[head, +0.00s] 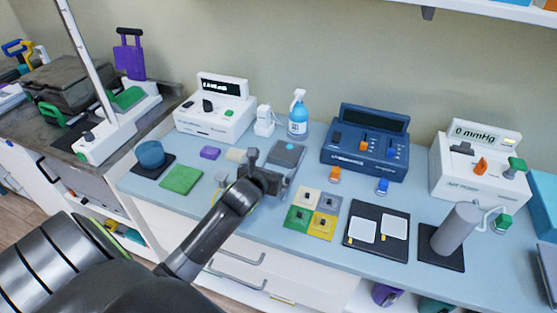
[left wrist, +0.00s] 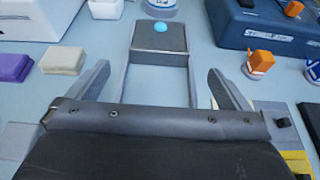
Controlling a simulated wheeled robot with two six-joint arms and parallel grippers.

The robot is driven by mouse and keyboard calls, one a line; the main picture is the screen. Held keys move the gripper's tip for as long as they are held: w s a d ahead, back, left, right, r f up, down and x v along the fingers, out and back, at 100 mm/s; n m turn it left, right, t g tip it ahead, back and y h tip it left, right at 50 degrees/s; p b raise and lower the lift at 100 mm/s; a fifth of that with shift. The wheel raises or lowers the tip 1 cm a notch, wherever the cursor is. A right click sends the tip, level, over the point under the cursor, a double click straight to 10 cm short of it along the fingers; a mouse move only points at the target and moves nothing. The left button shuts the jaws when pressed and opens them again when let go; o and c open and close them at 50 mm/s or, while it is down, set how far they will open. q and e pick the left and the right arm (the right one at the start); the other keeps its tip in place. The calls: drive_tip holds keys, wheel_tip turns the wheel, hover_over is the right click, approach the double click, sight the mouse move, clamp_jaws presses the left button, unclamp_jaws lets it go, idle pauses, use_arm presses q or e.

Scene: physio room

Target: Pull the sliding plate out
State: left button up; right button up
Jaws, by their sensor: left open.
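The grey sliding plate (head: 288,153) with a round blue spot lies in a grey frame on the light blue counter. In the left wrist view the plate (left wrist: 159,38) sits at the far end of the frame, and two rails run from it towards me, with bare counter between them. My left gripper (head: 264,165) is above the near part of the frame. In the left wrist view my left gripper (left wrist: 158,72) has its fingers spread wide, one outside each rail, with nothing between them but the frame. The gripper body hides the near end of the frame. My right gripper is not in view.
A blue-topped bottle (head: 298,115), a white device (head: 215,110) and a blue device (head: 364,143) stand behind. Coloured tiles (head: 312,214) and a black panel (head: 376,229) lie to the right. A green pad (head: 181,179) and purple block (head: 210,153) lie left.

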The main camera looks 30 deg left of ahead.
sight(281, 160)
use_arm(q)
drive_tip(key=shift+x, duration=3.4)
drive_tip(key=shift+c, duration=0.4)
drive_tip(key=c, duration=1.2)
drive_tip(key=shift+s+d+p, duration=0.1)
drive_tip(key=shift+s+p, duration=0.35)
drive_tip(key=shift+p, duration=0.05)
drive_tip(key=s+p, duration=0.1)
drive_tip(key=s, duration=0.1)
drive_tip(key=s+d+p, duration=0.1)
drive_tip(key=s+p, duration=0.2)
drive_tip(key=s, duration=0.1)
drive_tip(key=shift+s+d+r+p, duration=0.1)
drive_tip(key=shift+s+d+p, duration=0.2)
drive_tip(key=shift+s, duration=0.05)
drive_tip(key=shift+s+d, duration=0.1)
drive_tip(key=shift+s, duration=0.3)
